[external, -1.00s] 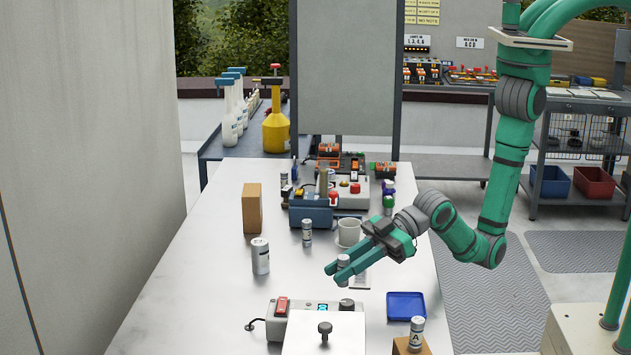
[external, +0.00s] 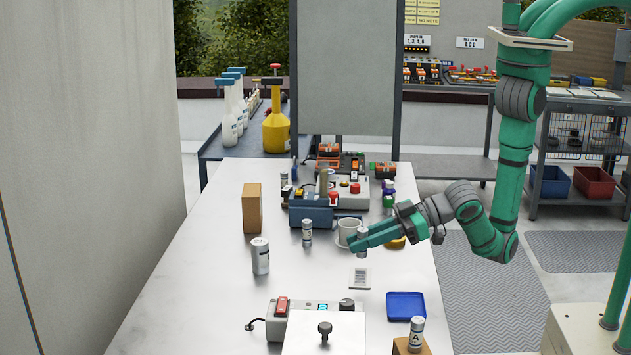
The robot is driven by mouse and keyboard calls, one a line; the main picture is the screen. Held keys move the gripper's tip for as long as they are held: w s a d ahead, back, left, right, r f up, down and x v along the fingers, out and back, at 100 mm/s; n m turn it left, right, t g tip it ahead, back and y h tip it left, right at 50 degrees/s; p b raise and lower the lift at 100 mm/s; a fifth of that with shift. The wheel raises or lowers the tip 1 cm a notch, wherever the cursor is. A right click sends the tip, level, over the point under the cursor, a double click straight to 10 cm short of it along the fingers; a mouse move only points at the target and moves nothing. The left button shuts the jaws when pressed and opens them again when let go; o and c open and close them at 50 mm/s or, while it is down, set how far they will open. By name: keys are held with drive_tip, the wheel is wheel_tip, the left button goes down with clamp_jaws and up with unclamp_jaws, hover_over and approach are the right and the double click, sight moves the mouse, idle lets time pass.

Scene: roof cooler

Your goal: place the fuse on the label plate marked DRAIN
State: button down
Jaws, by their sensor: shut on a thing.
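My gripper (external: 357,242) is shut on a small grey-white cylindrical fuse (external: 362,232), held upright between the fingers. It is above the table (external: 215,300), just in front of the white cup. A small pale label plate (external: 360,278) with dark print lies on the table, nearer the camera than the gripper. Its print is too small to read, so I cannot tell if it says DRAIN. The fingers partly hide the fuse.
Similar cylinders stand to the left, one small (external: 307,232) and one larger (external: 260,257). A white cup (external: 348,229) stands close behind the fuse. A blue tray (external: 405,306) and a switch box (external: 283,308) are nearer the camera. A cardboard box (external: 252,208) stands left.

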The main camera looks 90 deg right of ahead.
sight(361, 257)
drive_tip(key=shift+f, duration=2.65)
drive_tip(key=shift+f, duration=0.1)
drive_tip(key=c, duration=1.6)
unclamp_jaws()
drive_tip(key=shift+a, duration=0.1)
drive_tip(key=v, duration=1.2)
